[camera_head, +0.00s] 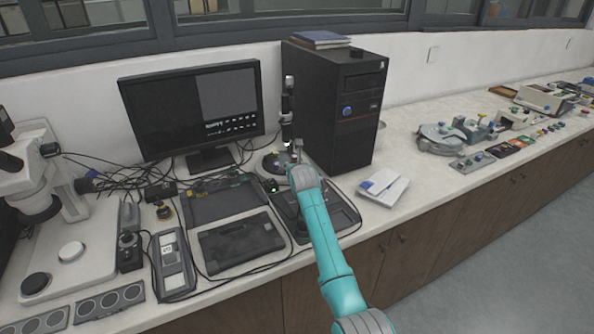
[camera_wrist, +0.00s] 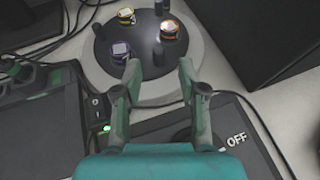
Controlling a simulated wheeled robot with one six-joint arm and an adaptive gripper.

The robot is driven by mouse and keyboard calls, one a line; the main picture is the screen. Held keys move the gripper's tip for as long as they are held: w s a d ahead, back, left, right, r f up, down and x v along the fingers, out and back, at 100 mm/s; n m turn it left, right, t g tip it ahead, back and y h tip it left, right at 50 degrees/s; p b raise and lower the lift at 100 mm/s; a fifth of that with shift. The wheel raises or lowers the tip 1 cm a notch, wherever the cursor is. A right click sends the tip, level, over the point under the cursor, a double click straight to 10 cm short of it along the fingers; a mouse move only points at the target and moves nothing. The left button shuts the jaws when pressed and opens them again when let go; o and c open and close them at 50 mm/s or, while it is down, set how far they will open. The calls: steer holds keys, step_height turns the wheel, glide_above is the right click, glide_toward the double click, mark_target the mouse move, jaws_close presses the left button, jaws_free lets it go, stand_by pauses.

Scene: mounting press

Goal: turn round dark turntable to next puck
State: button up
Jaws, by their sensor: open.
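The round dark turntable (camera_wrist: 105,58) shows in the wrist view inside a pale round base (camera_wrist: 205,65). An orange-rimmed puck (camera_wrist: 173,36), a purple-rimmed puck (camera_wrist: 121,52) and a yellow-rimmed puck (camera_wrist: 126,16) stand on it. Short dark pegs also stand on it, one (camera_wrist: 158,53) near the middle. My gripper (camera_wrist: 157,75) is open, its fingers apart over the turntable's near edge, with nothing seen between them but the turntable. In the head view the turntable (camera_head: 270,160) is small and partly hidden by my arm and gripper (camera_head: 290,160).
A black computer tower (camera_head: 335,105) stands close on the right, and a monitor (camera_head: 192,110) on the left. A dark panel marked OFF (camera_wrist: 225,138) lies below the gripper. Cables run along the bench. A microscope (camera_head: 50,190) stands far left.

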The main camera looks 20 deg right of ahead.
steer(key=shift+v, duration=2.8)
